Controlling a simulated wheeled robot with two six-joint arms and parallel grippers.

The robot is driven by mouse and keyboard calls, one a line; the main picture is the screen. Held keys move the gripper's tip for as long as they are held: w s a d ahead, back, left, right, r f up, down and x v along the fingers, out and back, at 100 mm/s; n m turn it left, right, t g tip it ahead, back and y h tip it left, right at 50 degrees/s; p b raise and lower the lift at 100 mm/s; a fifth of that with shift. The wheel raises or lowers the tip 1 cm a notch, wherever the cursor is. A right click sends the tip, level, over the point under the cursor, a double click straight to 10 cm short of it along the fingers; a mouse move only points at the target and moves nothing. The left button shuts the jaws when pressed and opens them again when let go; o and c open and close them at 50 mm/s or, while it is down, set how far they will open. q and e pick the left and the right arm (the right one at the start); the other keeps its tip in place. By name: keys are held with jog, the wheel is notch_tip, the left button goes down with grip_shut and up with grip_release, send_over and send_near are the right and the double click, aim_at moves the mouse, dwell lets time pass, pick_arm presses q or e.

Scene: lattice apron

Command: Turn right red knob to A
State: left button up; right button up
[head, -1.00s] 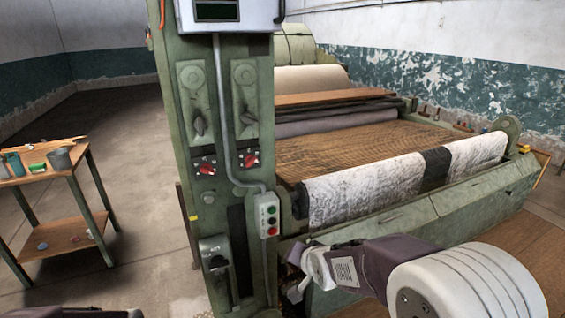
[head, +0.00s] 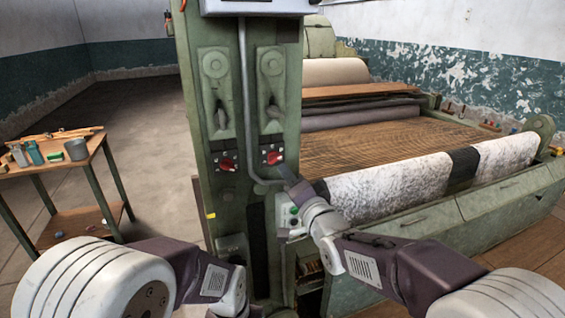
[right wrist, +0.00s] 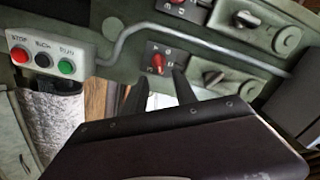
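The right red knob (head: 272,158) is on a dark plate on the green machine column (head: 207,190), below the right lever. It also shows in the right wrist view (right wrist: 157,63), its handle near upright in that picture; plate letters are too small to read. My right gripper (right wrist: 159,80) has two dark fingers spread apart with nothing between them. Their tips point at the right red knob, apparently just short of it. In the head view, the right gripper is just below and right of the knob, its fingers hard to make out. My left arm shows low at left; its gripper is out of view.
A left red knob (head: 226,164) sits beside the right one. A grey conduit (head: 245,110) runs between them to a button box (right wrist: 48,52) with red, black and green buttons. A fabric roll (head: 400,185) lies to the right. A small wooden table (head: 50,164) stands left.

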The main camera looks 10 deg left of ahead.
aim_at(277, 160)
jog(key=p+x, duration=0.2)
jog(key=x, duration=0.7)
jog(key=shift+w+f+p, duration=0.1)
jog(key=shift+p, duration=0.25)
grip_shut()
